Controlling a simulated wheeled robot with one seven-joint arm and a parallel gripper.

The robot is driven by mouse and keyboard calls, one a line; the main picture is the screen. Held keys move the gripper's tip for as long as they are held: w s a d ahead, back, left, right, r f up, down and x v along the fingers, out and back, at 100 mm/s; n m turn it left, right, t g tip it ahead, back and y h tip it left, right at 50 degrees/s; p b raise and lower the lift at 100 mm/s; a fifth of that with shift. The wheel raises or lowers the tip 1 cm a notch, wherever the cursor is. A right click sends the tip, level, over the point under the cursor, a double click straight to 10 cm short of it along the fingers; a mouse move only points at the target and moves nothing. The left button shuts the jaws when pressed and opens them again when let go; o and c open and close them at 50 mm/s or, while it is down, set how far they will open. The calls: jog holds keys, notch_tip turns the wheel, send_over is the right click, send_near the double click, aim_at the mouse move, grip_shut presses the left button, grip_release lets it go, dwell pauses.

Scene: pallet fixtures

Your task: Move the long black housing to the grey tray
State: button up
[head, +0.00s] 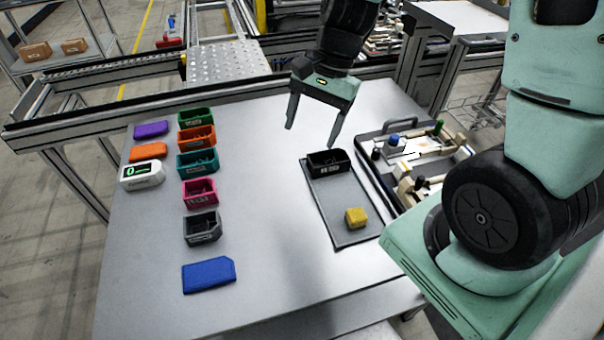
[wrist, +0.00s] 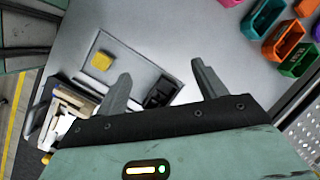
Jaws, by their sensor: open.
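The long black housing (head: 328,163) sits on the far end of the grey tray (head: 335,200). A yellow block (head: 356,217) lies on the tray's near end. My gripper (head: 311,136) is open and empty. It hangs above the table, just behind and above the housing, apart from it. Its two fingers (wrist: 162,70) show spread apart in the wrist view.
Several coloured bins (head: 197,161) stand in a column on the left of the table. A blue flat piece (head: 209,275) lies in front of them, and a white display unit (head: 142,175) beside them. A case of parts (head: 412,150) lies right of the tray. The table's middle is clear.

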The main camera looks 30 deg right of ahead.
jog(key=s+a+r+n+h, duration=0.3)
jog(key=s+a+n, duration=1.1)
jog(key=n, duration=0.5)
jog(key=shift+s+r, duration=0.65)
jog(key=shift+s, duration=0.05)
